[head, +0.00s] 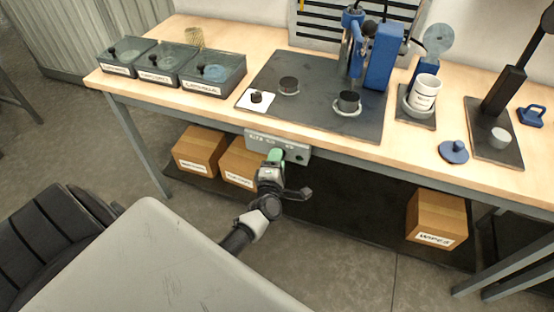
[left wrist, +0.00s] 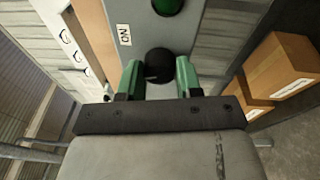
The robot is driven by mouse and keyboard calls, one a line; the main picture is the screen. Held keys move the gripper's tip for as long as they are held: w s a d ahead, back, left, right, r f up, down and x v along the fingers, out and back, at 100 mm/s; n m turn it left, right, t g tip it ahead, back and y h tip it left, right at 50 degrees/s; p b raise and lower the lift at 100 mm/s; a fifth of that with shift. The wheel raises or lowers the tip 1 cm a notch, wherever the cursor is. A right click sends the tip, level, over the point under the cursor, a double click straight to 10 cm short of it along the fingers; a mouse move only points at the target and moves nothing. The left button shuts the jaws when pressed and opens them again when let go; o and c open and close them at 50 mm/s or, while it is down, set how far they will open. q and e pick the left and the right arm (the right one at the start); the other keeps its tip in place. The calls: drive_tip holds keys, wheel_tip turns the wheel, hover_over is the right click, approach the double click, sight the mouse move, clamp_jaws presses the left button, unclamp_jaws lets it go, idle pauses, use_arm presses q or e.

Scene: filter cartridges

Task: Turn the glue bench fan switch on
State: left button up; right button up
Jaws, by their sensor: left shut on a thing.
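A grey control box (head: 298,154) hangs under the front edge of the bench and carries the fan switch. In the left wrist view its face (left wrist: 140,12) has a round black switch knob (left wrist: 158,60), a label (left wrist: 124,35) that reads ON the wrong way up, and a green round part (left wrist: 167,6). My left gripper (head: 275,157) reaches up to the box from below. In the left wrist view its green fingers (left wrist: 160,75) stand on both sides of the knob, shut on it. The knob's pointer direction is unclear. My right gripper is not in view.
The wooden bench top (head: 222,42) above carries lidded trays (head: 213,73), a dark mat (head: 325,115) with a blue press (head: 383,56), and a white mug (head: 423,93). Cardboard boxes (head: 200,150) stand on the low shelf, beside my arm and at the right.

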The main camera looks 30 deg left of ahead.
use_arm(q)
drive_tip(key=shift+f+m+t+h+p, duration=0.15)
drive_tip(key=shift+m+t+h, duration=0.25)
drive_tip(key=shift+m, duration=2.45)
drive_tip(key=shift+r+m+t+h+p, duration=0.15)
drive_tip(key=shift+m+t, duration=0.35)
drive_tip(key=shift+m, duration=2.35)
drive_tip(key=shift+f, duration=0.1)
drive_tip(key=shift+s, duration=0.1)
drive_tip(key=o, duration=0.9)
drive_tip(key=v, duration=1)
drive_tip(key=shift+s+b, duration=0.3)
drive_tip(key=shift+s, duration=0.1)
